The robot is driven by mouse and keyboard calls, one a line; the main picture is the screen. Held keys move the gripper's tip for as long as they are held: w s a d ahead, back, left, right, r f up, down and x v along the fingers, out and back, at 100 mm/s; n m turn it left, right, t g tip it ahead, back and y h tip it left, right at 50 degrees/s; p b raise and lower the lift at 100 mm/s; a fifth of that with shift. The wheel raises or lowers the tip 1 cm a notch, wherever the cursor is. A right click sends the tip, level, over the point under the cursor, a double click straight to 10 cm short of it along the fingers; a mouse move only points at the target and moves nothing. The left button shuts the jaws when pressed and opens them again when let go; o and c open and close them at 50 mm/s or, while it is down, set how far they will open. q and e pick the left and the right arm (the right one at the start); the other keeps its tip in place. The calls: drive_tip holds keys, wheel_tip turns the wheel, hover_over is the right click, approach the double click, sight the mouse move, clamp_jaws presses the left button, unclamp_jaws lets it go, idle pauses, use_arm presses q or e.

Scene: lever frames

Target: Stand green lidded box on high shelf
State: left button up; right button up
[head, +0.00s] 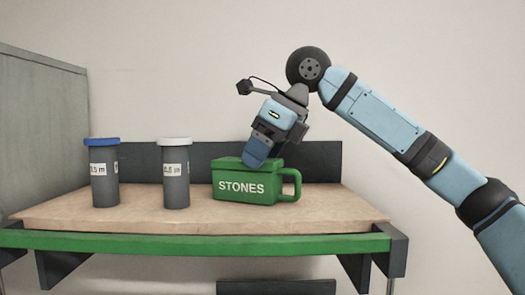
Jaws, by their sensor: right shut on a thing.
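The green box (240,187) has a lid, a side handle at its right and the word "STONES" on its front. It sits upright on the wooden top of the shelf (335,213), which has a green front edge. My right gripper (258,158) reaches down from above and is shut at the top of the green box. The fingers cover part of the lid, so the exact grip is hidden. My left gripper does not show.
A grey canister with a blue lid (104,175) and one with a white lid (175,178) stand left of the box. A dark back panel (320,160) runs behind. A grey cabinet side (40,130) rises at the left. The board right of the box is clear.

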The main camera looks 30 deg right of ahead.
drive_tip(key=o, duration=1.1)
drive_tip(key=shift+a, duration=0.15)
drive_tip(key=shift+c, duration=0.2)
drive_tip(key=b+v, duration=0.1)
drive_tip(key=v, duration=1.1)
drive_tip(key=shift+b, duration=0.3)
drive_tip(key=shift+s, duration=0.1)
